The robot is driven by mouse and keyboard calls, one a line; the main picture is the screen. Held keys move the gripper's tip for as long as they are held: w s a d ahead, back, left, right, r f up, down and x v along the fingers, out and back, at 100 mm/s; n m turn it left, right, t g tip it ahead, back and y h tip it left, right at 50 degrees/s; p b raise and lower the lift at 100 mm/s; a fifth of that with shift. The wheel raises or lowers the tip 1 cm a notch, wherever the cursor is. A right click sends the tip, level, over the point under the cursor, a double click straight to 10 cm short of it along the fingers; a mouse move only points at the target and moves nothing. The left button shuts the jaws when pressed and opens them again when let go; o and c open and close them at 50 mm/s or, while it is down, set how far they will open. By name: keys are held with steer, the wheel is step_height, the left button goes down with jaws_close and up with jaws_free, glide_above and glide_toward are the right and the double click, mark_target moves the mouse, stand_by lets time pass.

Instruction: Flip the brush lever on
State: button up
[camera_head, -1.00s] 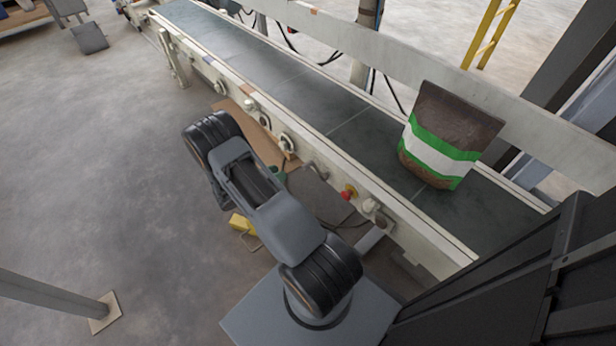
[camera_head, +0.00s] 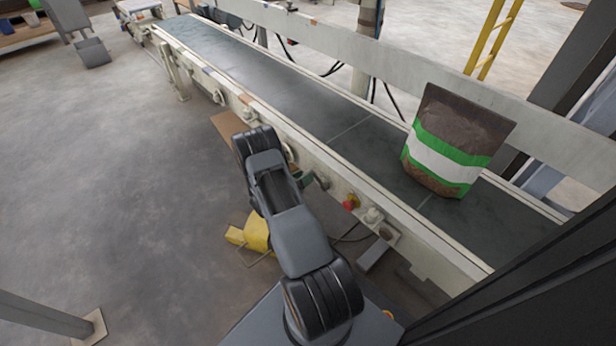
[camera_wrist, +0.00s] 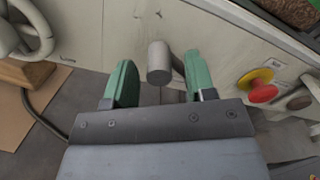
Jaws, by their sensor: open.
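A grey lever with a thick round grip (camera_wrist: 160,64) sticks out from the cream side panel of the conveyor in the wrist view. I read no label for it, so I cannot confirm that it is the brush lever. My gripper (camera_wrist: 158,58) has green fingers, open, one on each side of the grip. A gap shows on both sides of the grip, and no contact is visible. In the head view the lever (camera_head: 323,181) shows small beside the green fingers, with my arm hiding part of the panel.
A red button on a yellow base (camera_wrist: 260,88) and a grey knob (camera_wrist: 297,99) are to the right of the lever. A grey handwheel (camera_wrist: 28,32) is at upper left. A brown, green and white bag (camera_head: 450,145) stands on the belt (camera_head: 300,95). A yellow object (camera_head: 256,232) is on the floor.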

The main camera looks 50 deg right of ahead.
steer(key=shift+s+d, duration=0.1)
steer(key=shift+d, duration=1)
